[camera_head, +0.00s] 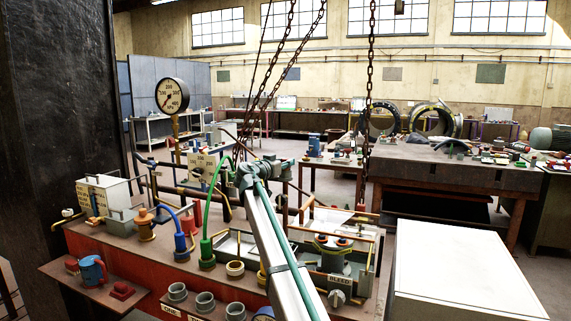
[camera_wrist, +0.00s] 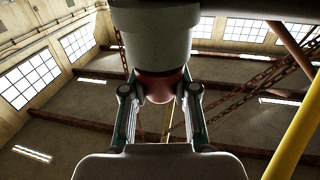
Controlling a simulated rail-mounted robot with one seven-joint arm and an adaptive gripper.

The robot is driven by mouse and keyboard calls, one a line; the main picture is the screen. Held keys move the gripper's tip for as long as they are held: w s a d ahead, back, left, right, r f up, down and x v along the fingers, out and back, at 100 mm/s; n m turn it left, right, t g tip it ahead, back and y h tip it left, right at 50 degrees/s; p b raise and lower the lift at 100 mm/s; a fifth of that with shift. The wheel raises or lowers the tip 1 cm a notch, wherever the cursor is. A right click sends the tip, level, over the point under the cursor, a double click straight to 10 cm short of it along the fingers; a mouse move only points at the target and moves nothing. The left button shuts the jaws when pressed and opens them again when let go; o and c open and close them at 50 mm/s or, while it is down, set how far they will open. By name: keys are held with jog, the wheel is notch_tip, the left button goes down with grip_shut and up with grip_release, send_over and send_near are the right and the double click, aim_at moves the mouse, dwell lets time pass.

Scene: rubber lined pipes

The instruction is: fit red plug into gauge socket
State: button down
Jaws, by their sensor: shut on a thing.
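In the wrist view my gripper (camera_wrist: 158,98) is shut on a rounded dark red piece, which I take to be the red plug (camera_wrist: 158,86). A wide pale grey cylinder (camera_wrist: 154,40) lies directly beyond the red piece; whether they are joined or only lined up cannot be told. In the head view my arm reaches up over the bench and ends near a green-grey wrist (camera_head: 262,170); the fingers and red plug cannot be made out there. A round pressure gauge (camera_head: 172,95) stands on a brass stem at the left. I cannot make out the gauge socket.
A green hose (camera_head: 207,225) and a blue hose (camera_head: 172,215) rise from the bench beside my arm. Grey cups (camera_head: 205,302) stand at the front edge. Chains (camera_head: 368,110) hang behind. A yellow bar (camera_wrist: 297,135) crosses the wrist view's right side. A white box (camera_head: 465,275) stands at right.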

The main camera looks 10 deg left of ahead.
jog(key=shift+f, duration=0.15)
jog(key=c, duration=0.8)
grip_release()
jog(key=v, duration=1.2)
